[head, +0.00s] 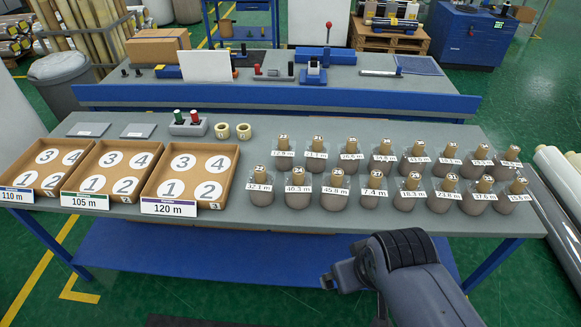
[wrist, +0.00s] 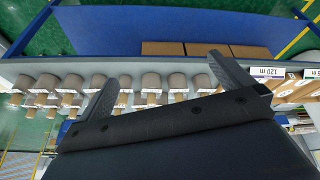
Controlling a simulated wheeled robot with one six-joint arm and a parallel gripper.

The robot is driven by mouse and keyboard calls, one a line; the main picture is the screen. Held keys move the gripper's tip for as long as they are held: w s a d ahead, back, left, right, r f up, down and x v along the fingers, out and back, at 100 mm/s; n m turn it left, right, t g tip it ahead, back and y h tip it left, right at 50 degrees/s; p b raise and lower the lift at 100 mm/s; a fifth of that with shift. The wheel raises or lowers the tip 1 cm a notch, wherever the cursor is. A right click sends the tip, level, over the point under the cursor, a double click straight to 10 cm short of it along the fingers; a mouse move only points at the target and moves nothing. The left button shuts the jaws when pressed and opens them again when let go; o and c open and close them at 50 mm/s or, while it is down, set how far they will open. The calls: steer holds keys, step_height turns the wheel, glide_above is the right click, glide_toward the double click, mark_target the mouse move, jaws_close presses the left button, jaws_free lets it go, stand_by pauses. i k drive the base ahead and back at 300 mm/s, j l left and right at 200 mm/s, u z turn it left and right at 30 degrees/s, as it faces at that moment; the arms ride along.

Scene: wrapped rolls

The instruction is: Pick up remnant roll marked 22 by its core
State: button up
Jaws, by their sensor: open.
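Grey-brown remnant rolls with tan cores stand upright in two rows on the grey table, a back row (head: 419,162) and a front row (head: 408,198). Each has a small number on its core top and a white length label. In the wrist view the rolls (wrist: 151,82) appear inverted, beyond and between the fingers. My gripper (wrist: 167,83) is open and empty, apart from the rolls. In the head view my arm is in front of the table's near edge.
Three numbered trays (head: 190,203), labelled 110 m, 105 m and 120 m, stand at the left. Two small tan rings (head: 243,131) and a holder with green and red knobs (head: 190,127) sit behind. A blue lower shelf (head: 240,255) runs underneath. The table between trays and rolls is narrow.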

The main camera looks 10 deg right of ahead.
mark_target(260, 183)
steer(key=i+j+u, duration=0.2)
steer(key=i+u, duration=0.6)
steer(key=i, duration=0.2)
